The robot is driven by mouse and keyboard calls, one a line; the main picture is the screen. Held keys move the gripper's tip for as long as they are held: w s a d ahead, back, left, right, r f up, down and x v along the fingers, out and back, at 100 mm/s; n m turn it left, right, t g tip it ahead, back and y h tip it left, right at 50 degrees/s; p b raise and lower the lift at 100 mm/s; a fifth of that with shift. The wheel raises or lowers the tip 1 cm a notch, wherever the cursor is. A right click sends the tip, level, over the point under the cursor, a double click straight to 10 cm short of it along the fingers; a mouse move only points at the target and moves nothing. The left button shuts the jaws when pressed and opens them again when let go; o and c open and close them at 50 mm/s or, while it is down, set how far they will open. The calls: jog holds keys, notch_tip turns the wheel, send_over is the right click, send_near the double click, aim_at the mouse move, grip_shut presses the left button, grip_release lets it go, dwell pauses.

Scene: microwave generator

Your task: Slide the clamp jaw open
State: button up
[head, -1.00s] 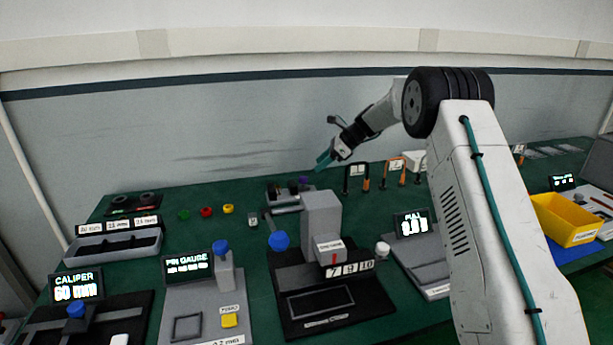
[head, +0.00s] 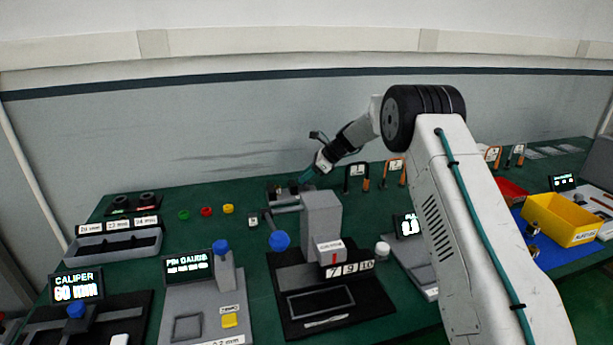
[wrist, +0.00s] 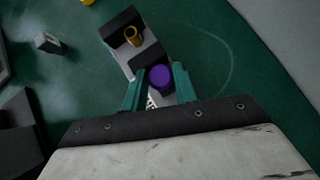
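The clamp shows in the wrist view as a pale grey base (wrist: 117,54) with two dark jaws. The far jaw (wrist: 121,24) has a brass-coloured cylinder (wrist: 133,36) beside it. The nearer jaw (wrist: 147,54) carries a round purple knob (wrist: 160,77). My gripper (wrist: 160,68) is open, with one teal finger on each side of the purple knob. I cannot tell whether the fingers touch it. In the head view my gripper (head: 304,178) is low at the clamp (head: 283,184) and hides the knob.
A grey press column (head: 321,222) with a blue knob (head: 280,241) stands in front of the clamp. Orange-and-black numbered racks (head: 357,179) stand to its right. A yellow bin (head: 563,219) stands far right.

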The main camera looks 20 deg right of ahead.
grip_shut()
jog(key=shift+d, duration=0.7)
jog(key=o, duration=0.8)
grip_release()
jog(key=shift+d, duration=0.1)
jog(key=shift+c, duration=0.2)
jog(key=shift+o, duration=0.5)
jog(key=shift+d, duration=0.15)
jog(key=shift+a, duration=0.2)
jog(key=v, duration=0.8)
jog(key=shift+w, duration=0.1)
